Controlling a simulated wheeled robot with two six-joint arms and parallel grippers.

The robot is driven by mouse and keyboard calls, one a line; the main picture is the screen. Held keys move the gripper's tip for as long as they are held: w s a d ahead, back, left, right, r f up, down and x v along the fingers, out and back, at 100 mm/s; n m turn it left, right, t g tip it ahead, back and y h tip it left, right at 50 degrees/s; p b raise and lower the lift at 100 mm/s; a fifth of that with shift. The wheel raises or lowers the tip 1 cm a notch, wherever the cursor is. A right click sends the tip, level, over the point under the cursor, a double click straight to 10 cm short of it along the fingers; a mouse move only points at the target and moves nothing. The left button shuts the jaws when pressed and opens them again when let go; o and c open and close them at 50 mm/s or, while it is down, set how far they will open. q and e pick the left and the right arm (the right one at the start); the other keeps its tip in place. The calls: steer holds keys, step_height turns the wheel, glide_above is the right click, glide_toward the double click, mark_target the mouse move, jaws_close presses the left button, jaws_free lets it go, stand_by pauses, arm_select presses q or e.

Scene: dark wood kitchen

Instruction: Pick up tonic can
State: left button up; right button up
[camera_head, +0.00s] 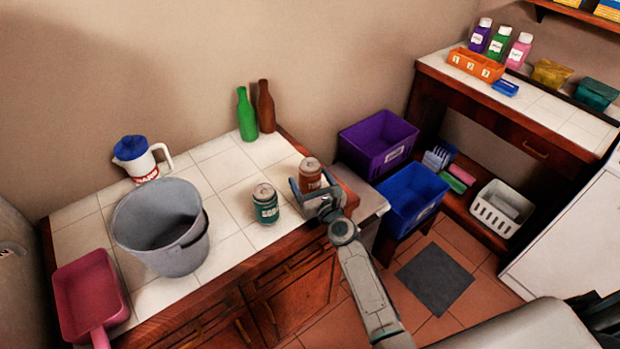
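A brown-red can (310,171) with a pale top stands upright near the right end of the tiled counter; its label seems to read "TONI...", partly hidden by the gripper. My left gripper (312,188) is at this can, with its fingers spread on either side of it; it looks open, and I cannot tell whether the fingers touch the can. A green can (265,205) with a pale top stands upright just left of the gripper; its label is too small to read surely. My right gripper is not clearly in view.
A grey bucket (160,256), a white jug with blue lid (140,161) and a pink dustpan (88,295) are on the counter's left. Green (246,115) and brown (265,107) bottles stand behind. Purple (377,143) and blue (411,197) bins stand to the right.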

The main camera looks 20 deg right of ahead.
steer(key=shift+s, duration=0.1)
steer(key=shift+c, duration=0.4)
steer(key=c, duration=1.1)
steer(key=shift+o, duration=0.2)
steer(key=shift+r, duration=0.15)
